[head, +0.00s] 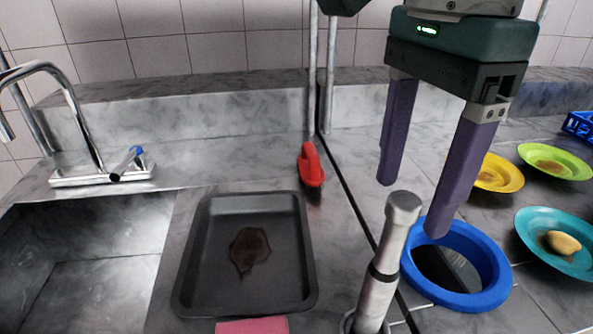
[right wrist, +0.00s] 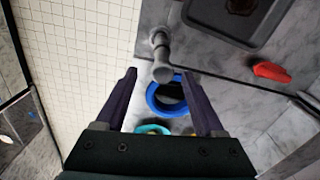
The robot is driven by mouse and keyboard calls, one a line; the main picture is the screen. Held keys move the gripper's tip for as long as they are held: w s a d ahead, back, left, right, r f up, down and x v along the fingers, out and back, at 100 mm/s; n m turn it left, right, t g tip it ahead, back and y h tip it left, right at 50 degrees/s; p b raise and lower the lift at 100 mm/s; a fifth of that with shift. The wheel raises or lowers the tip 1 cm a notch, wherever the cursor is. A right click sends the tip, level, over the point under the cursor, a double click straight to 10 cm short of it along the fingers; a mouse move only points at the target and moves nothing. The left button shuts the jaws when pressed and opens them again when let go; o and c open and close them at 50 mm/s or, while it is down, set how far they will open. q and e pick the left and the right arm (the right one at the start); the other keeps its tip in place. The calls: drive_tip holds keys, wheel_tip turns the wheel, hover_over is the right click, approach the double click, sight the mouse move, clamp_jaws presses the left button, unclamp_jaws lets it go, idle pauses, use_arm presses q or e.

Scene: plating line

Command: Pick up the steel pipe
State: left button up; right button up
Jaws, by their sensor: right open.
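The upright steel pipe (head: 375,295) stands at the bottom of the head view, with a wider rounded head and a dark band partway down. Its foot is cut off by the frame edge. In the right wrist view the pipe (right wrist: 160,50) shows beyond and between my fingers. My right gripper (head: 412,207) is open and empty, with its purple fingers pointing down. In the head view its fingertips appear above and around the pipe's head; whether they touch it I cannot tell. The right gripper (right wrist: 158,74) also shows in the wrist view. My left gripper is out of view.
A blue ring-shaped bowl (head: 460,295) is close to the pipe's right. A dark tray (head: 200,265) with a brown stain and a red object (head: 311,165) are to the left. Plates, including a teal plate (head: 540,225), are on the right. A sink (head: 95,270) is far left.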

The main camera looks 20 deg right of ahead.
sight(408, 204)
wheel_tip(408, 204, down, 3)
drive_tip(key=shift+s+a+f, duration=0.15)
drive_tip(key=shift+f, duration=0.05)
drive_tip(key=f, duration=0.5)
drive_tip(key=shift+w+d+f+b, duration=0.1)
drive_tip(key=shift+w+d+b, duration=0.1)
drive_tip(key=shift+w+b, duration=0.1)
drive_tip(key=shift+c, duration=0.3)
clamp_jaws()
idle(0.6)
